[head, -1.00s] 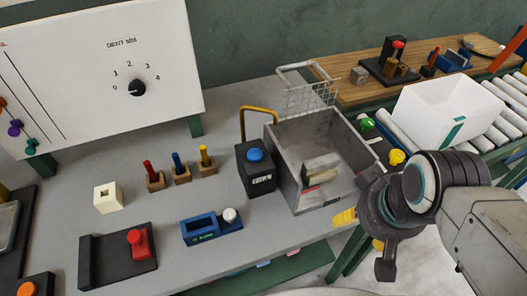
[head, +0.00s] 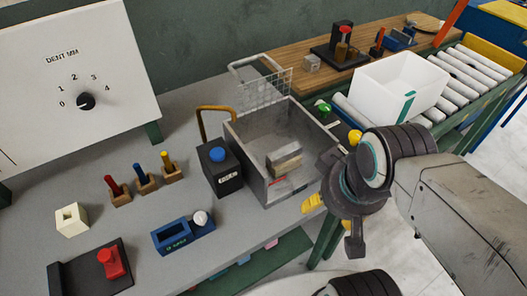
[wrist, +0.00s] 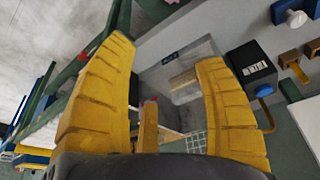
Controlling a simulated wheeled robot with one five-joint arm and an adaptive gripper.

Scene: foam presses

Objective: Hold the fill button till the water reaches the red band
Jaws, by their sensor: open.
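A black box (head: 222,179) with a blue button (head: 217,154) on top stands on the grey bench. A white label on its front is too small to read surely. An open grey bin (head: 247,165) stands against its right side, with a pale block and a small red mark inside. I cannot make out a water level. My gripper (head: 312,203) is open and empty, off the bin's front right corner and apart from the button. The wrist view shows the black box (wrist: 250,66) and blue button (wrist: 265,90) right of the spread yellow fingers (wrist: 166,95).
A bent yellow bar (head: 203,122) rises behind the box. A blue holder with a white knob (head: 199,218) and small blocks with coloured pegs (head: 144,183) stand left of it. A white dial panel (head: 75,65) is behind. A white bin (head: 388,100) sits on rollers at right.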

